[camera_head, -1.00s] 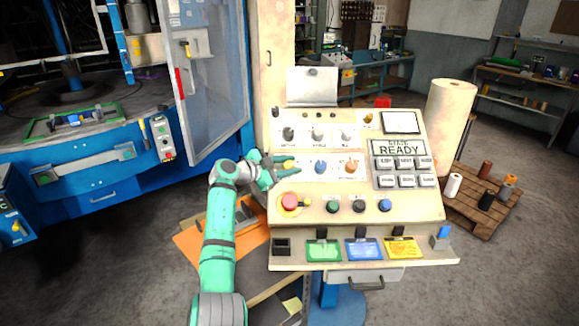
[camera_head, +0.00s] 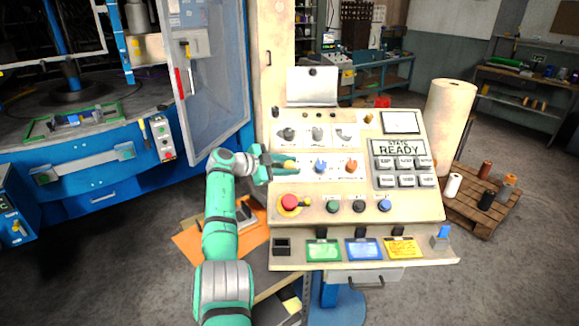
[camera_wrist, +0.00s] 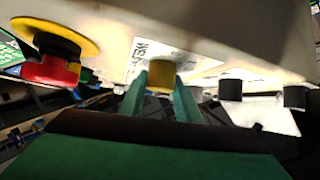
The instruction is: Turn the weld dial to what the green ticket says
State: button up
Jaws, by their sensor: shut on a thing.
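The weld dial is a yellow knob (camera_head: 291,163) at the left end of the middle row on the sloping control panel (camera_head: 420,207). In the wrist view the yellow knob (camera_wrist: 160,76) sits between my two green fingers, beside a white label reading "WELD". My gripper (camera_head: 287,165) reaches in from the left and is shut on this knob; it also fills the wrist view (camera_wrist: 160,92). The fingers hide part of the dial and its scale, so its setting cannot be read. The green ticket (camera_head: 323,252) lies on the panel's lower ledge; its writing is too small to read.
A blue knob (camera_head: 320,167) and an orange knob (camera_head: 351,166) stand right of the dial. A red mushroom button (camera_head: 289,202) sits just below my gripper. Blue (camera_head: 363,251) and yellow (camera_head: 402,248) tickets lie beside the green one.

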jog(key=shift+f, duration=0.1)
jog(key=o, duration=1.1)
jog(key=shift+c, duration=0.2)
jog(key=v, duration=1)
jog(key=shift+s+a, duration=0.2)
jog(key=shift+a, duration=0.1)
